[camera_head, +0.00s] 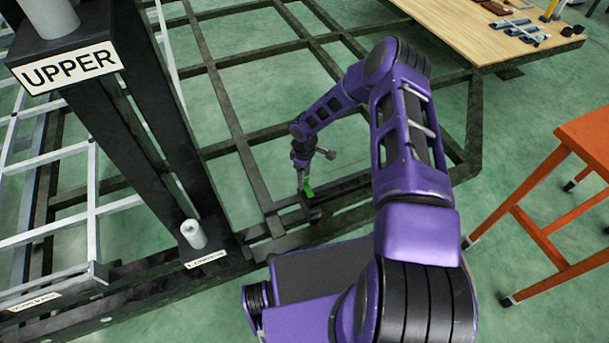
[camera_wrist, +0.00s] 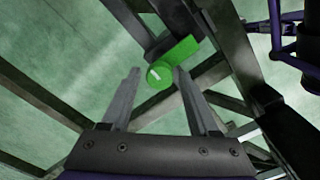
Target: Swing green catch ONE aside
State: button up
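The green catch (camera_wrist: 184,52) shows in the wrist view as a short flat bar with a round knob (camera_wrist: 158,74) at its lower left end. My gripper (camera_wrist: 157,72) is open, its two grey fingers pointing at the catch. The knob appears between the fingertips, nearer the right one; I cannot tell whether it touches. In the head view the green catch (camera_head: 308,191) is a small patch on the dark frame below my gripper (camera_head: 303,180). No number is readable on it. The fingers are too small there to make out.
Dark chassis beams (camera_head: 232,120) form an open grid over the green floor. A dark post with an UPPER sign (camera_head: 68,68) and a capped stub (camera_head: 193,234) stand left. A wooden bench with tools (camera_head: 470,30) is at the back right, an orange stool (camera_head: 560,190) at right.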

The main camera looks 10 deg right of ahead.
grip_shut()
jog(key=shift+m+b, duration=0.3)
jog(key=m+b, duration=0.2)
jog(key=shift+f+m, duration=0.1)
jog(key=shift+m, duration=0.3)
jog(key=m+b, duration=0.1)
jog(key=m, duration=0.3)
jog(key=shift+m, duration=0.3)
jog(key=m, duration=0.5)
jog(key=shift+m, duration=2.4)
